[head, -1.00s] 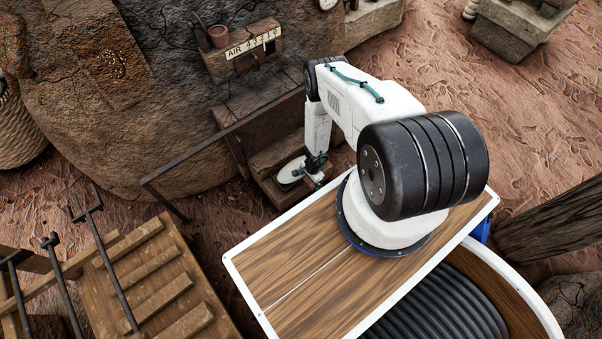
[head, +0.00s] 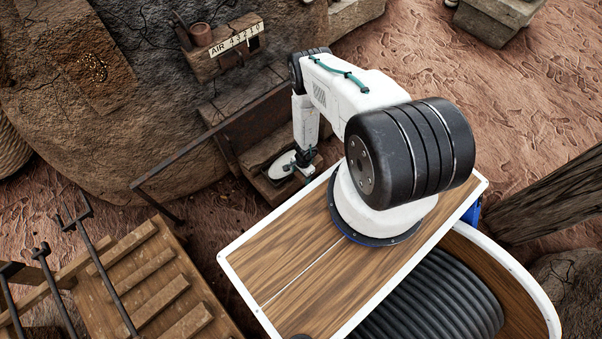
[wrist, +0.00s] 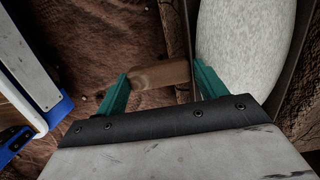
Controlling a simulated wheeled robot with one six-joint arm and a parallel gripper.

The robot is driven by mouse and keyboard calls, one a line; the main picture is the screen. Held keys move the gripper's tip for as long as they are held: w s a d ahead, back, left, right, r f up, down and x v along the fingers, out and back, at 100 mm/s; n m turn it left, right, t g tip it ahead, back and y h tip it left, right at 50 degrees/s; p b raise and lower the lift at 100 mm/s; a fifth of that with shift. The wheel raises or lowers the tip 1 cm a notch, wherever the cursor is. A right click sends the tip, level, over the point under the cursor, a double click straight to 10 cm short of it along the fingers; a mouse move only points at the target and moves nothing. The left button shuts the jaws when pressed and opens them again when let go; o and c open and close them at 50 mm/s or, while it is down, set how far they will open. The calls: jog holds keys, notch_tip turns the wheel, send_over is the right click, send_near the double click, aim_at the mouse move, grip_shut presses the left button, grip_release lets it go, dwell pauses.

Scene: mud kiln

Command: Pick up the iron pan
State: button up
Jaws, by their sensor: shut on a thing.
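The iron pan (head: 284,164) shows in the head view as a pale round disc with a thin dark rim, at the foot of my arm. In the wrist view the pan (wrist: 238,42) is cut off by the top edge, with a pale speckled face and dark rim. My gripper (wrist: 163,80) has its teal fingers apart, with a brown wooden piece between them, which looks like the handle. How it joins the pan is hidden. In the head view my gripper (head: 305,160) is right beside the disc.
The kiln's rock wall (head: 85,130) rises behind, with a shelf marked AIR (head: 228,55). A slatted wooden frame (head: 160,285) stands at lower left. Open earth lies at upper right.

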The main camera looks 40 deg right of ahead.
notch_tip(320, 180, up, 10)
jog(key=shift+f, duration=0.2)
dwell(0.5)
jog(key=o, duration=0.6)
jog(key=shift+c, duration=0.2)
jog(key=c, duration=0.6)
jog(key=shift+o, duration=0.2)
jog(key=shift+r, duration=0.15)
jog(key=shift+r, duration=0.8)
